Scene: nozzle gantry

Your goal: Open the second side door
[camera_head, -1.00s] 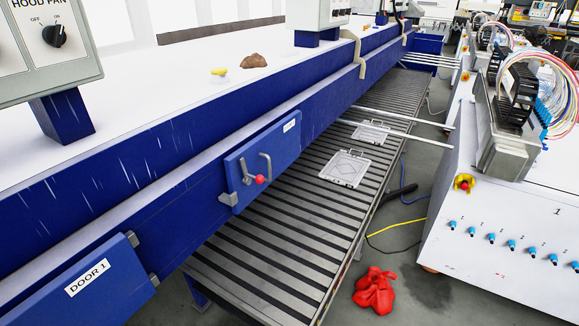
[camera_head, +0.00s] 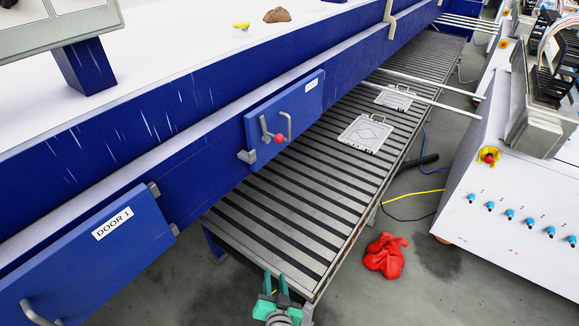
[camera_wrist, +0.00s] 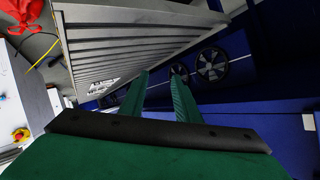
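The second side door (camera_head: 300,98) is a blue panel, apparently shut, on the blue side wall above the conveyor in the head view. Its small white label is too small to read. It carries a grey bar handle (camera_head: 287,126) and a latch lever with a red knob (camera_head: 279,139). Door 1 (camera_head: 80,258) is a labelled blue panel nearer me on the left. My gripper (camera_head: 276,277) has green fingers, open and empty, low in front of the conveyor's near end and well apart from the second door. Its spread fingers also show in the wrist view (camera_wrist: 160,77).
The slatted conveyor (camera_head: 280,208) runs below the doors, with two light frames (camera_head: 365,134) on it. Metal bars (camera_head: 425,99) cross over it. A red crumpled item (camera_head: 385,256) lies on the floor at right. A white cabinet (camera_head: 520,232) stands further right.

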